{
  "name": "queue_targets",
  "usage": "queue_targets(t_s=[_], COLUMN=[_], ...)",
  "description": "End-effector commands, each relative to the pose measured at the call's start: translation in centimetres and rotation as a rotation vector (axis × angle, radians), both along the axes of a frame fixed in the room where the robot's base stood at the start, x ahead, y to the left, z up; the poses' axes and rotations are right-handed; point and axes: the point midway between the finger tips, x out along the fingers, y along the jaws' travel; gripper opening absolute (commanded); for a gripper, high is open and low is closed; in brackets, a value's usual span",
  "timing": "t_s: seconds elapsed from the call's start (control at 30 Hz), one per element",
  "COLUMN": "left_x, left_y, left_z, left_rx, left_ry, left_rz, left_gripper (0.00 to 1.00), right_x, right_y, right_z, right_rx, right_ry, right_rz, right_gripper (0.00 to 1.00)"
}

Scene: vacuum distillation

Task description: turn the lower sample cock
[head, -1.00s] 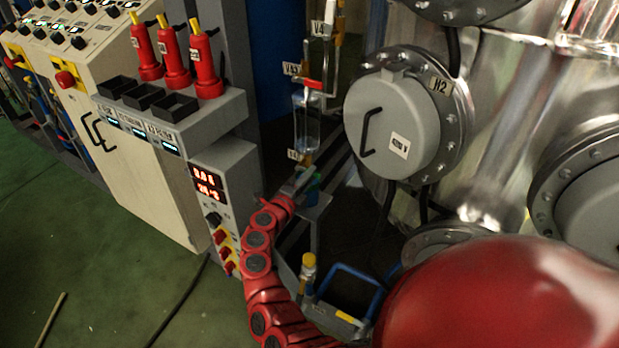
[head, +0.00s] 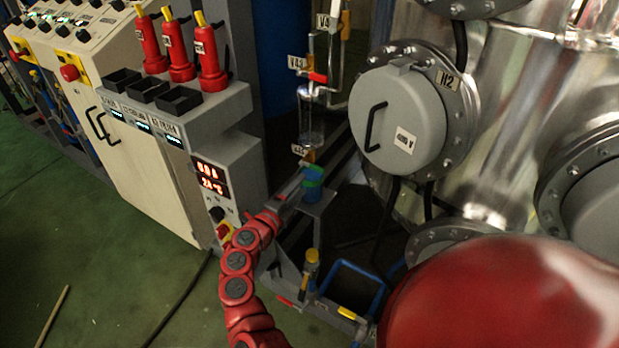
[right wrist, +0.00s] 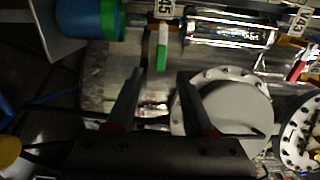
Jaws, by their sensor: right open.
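The lower sample cock, under a small label, sits below the glass sample vessel (head: 311,120) in the head view; its yellow-orange part (head: 308,157) shows there. In the right wrist view its white handle with a green tip (right wrist: 161,52) hangs straight ahead. My right gripper (head: 291,187) is beside the cock, to its lower left. In the right wrist view the right gripper (right wrist: 158,78) is open and empty, its fingertips short of the green tip and on either side of its line. The upper cock has a red handle (head: 318,77), also in the right wrist view (right wrist: 297,70). My left gripper is not in view.
A blue bottle with a green band (head: 313,186) stands on a small grey shelf (head: 316,206) under the cock. The grey round manhole cover (head: 405,110) of the steel vessel is to the right. A grey control box (head: 212,190) stands to the left.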

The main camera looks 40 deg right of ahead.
Motion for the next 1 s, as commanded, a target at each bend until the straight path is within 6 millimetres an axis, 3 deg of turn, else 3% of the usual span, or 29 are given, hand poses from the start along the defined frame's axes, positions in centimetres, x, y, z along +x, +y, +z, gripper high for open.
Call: queue_targets(t_s=[0.2,0.4,0.57,1.0], left_x=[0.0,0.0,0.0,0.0], left_y=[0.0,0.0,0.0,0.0], left_z=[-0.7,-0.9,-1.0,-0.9], left_rx=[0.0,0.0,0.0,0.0], left_ry=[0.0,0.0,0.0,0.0], left_rz=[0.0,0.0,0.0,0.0], left_gripper=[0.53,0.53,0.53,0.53], right_x=[-2.1,-3.4,-3.7,-3.8], right_y=[5.3,8.1,8.9,8.9], right_z=[-0.1,-0.1,0.0,0.1], right_rx=[0.002,0.0,0.001,0.0], right_ry=[-0.001,-0.001,-0.002,-0.002], right_rz=[0.003,-0.002,-0.001,-0.002], right_gripper=[0.53,0.53,0.53,0.53])
